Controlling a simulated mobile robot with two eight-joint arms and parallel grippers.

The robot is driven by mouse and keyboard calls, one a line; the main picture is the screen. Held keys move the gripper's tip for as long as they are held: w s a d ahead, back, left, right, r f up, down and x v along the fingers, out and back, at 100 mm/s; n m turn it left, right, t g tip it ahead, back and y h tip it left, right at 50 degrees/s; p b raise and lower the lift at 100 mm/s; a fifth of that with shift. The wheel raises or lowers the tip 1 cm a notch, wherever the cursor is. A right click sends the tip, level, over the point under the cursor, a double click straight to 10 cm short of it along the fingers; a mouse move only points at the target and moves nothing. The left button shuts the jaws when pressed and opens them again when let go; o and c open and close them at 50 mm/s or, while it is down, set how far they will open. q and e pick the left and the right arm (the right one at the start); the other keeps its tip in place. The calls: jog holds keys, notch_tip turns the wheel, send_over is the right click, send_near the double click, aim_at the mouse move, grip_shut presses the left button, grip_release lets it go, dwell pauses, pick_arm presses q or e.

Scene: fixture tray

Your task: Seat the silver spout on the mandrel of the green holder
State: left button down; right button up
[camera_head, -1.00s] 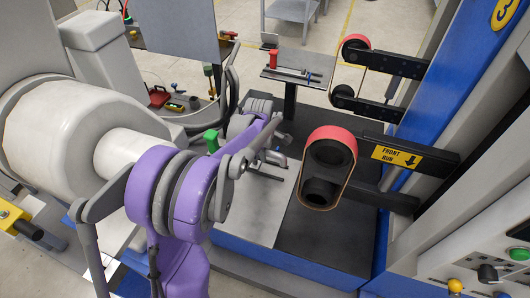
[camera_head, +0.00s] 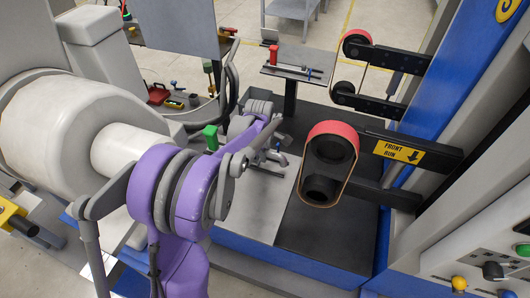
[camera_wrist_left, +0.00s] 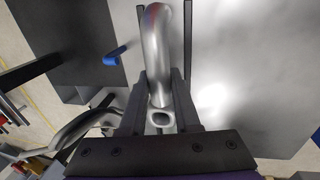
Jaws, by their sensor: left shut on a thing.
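My left gripper (camera_wrist_left: 165,95) is shut on a silver spout (camera_wrist_left: 160,45), a bent shiny tube. In the left wrist view its open end sits between the two dark fingers and its curve rises past the fingertips. A green block (camera_head: 210,138) stands just beyond my purple arm, perhaps part of the green holder. I cannot make out its mandrel. My right gripper is not in view.
A belt grinder loop with a red wheel (camera_head: 332,140) stands close to the right of my left gripper. A small table (camera_head: 325,62) with a red block (camera_head: 273,54) stands at the back. In the left wrist view a blue peg (camera_wrist_left: 115,56) shows left of the spout.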

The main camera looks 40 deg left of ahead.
pick_arm(q)
jog(key=shift+f+b, duration=0.5)
jog(key=shift+f, duration=0.3)
jog(key=c, duration=0.6)
grip_release()
jog(key=shift+o, duration=0.2)
notch_tip(320, 180, up, 11)
jog(key=s, duration=0.2)
jog(key=shift+d+f+p, duration=0.2)
jog(key=shift+d+p, duration=0.1)
jog(key=shift+p, duration=0.15)
